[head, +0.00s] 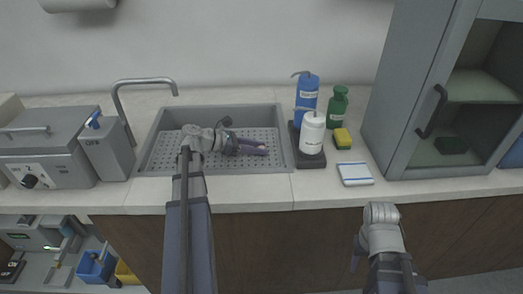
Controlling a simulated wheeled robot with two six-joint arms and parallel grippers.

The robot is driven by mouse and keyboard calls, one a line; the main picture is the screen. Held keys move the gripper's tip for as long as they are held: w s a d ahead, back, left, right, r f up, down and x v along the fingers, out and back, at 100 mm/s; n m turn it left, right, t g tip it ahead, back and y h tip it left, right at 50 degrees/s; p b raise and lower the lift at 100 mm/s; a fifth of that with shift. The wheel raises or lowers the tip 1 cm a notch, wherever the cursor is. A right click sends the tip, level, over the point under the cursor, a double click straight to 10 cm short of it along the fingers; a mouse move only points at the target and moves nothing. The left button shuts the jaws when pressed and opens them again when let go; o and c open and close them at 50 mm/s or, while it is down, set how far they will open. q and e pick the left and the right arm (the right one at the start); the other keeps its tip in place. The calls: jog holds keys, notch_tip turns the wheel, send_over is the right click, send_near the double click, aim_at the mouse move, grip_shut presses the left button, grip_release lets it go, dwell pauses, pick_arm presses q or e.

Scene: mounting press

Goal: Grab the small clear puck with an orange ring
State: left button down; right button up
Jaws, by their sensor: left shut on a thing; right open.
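My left arm reaches over the counter into the grey sink (279,120). My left gripper (262,147) lies low over the perforated sink floor, its fingers pointing right. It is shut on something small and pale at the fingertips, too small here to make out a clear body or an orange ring. I cannot pick out the clear puck anywhere else in view. My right gripper (357,253) is open and hangs in front of the cabinet face, below the counter edge and well away from the sink.
A tap (145,82) arches at the sink's back left. Right of the sink stand a blue bottle (307,92), a white bottle (312,133), a green bottle (338,105), a yellow sponge (342,138) and a white-and-blue pad (355,174). A grey machine (50,150) stands left; a glass-fronted cabinet (425,90) stands right.

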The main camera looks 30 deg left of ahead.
pick_arm(q)
notch_tip(320, 180, up, 10)
jog(key=p, duration=1)
